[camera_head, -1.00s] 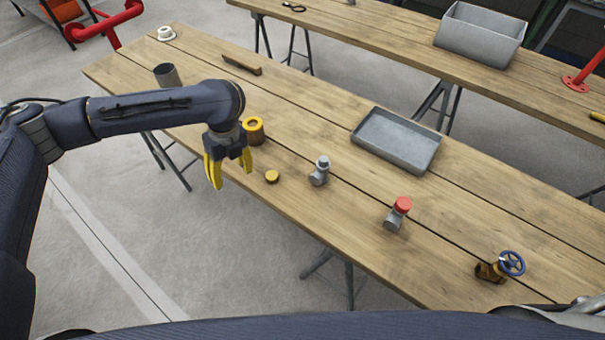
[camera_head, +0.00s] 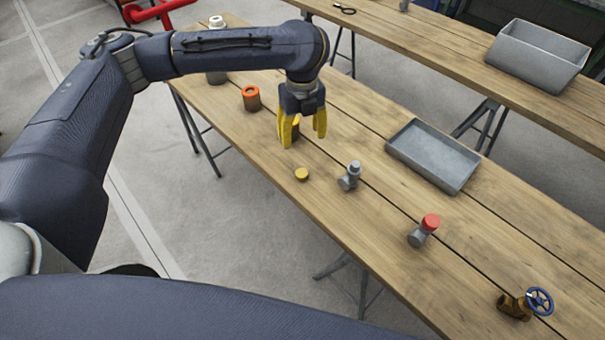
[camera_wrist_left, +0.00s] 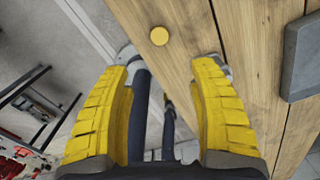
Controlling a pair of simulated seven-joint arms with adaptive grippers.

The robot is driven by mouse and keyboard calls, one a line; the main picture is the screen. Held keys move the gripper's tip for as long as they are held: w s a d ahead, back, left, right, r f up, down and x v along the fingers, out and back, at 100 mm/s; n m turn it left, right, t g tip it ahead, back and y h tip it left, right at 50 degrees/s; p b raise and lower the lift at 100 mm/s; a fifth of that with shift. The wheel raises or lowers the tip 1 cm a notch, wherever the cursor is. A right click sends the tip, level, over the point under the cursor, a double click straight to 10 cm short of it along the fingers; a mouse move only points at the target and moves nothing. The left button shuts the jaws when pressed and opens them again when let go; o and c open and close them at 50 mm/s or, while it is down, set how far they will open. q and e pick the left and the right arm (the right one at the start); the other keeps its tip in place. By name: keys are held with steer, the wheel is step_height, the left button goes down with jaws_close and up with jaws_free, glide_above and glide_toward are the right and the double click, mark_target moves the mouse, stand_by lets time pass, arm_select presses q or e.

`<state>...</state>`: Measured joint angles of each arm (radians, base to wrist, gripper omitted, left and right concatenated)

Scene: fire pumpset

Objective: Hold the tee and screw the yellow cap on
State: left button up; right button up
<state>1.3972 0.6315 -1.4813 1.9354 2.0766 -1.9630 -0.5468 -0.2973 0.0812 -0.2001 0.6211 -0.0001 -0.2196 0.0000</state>
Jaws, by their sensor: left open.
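The yellow cap (camera_head: 302,174) lies flat near the front edge of the wooden table; it also shows in the left wrist view (camera_wrist_left: 159,36), beyond the fingertips. A grey tee-like fitting (camera_head: 349,177) stands to the right of the cap, apart from it. Another grey fitting (camera_head: 418,238) with a red cap (camera_head: 431,221) stands farther right; which one is the tee I cannot tell for certain. My left gripper (camera_head: 304,140) is open and empty, its yellow fingers pointing down above the table, just behind the cap in the head view.
A grey tray (camera_head: 400,158) lies behind the fittings. A brass valve with a blue handwheel (camera_head: 539,301) stands at right.

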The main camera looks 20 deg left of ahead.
arm_select(q)
glide_above(302, 173)
step_height(302, 173, down, 12)
stand_by(0.5)
steer(key=shift+f, duration=2.55)
jaws_close()
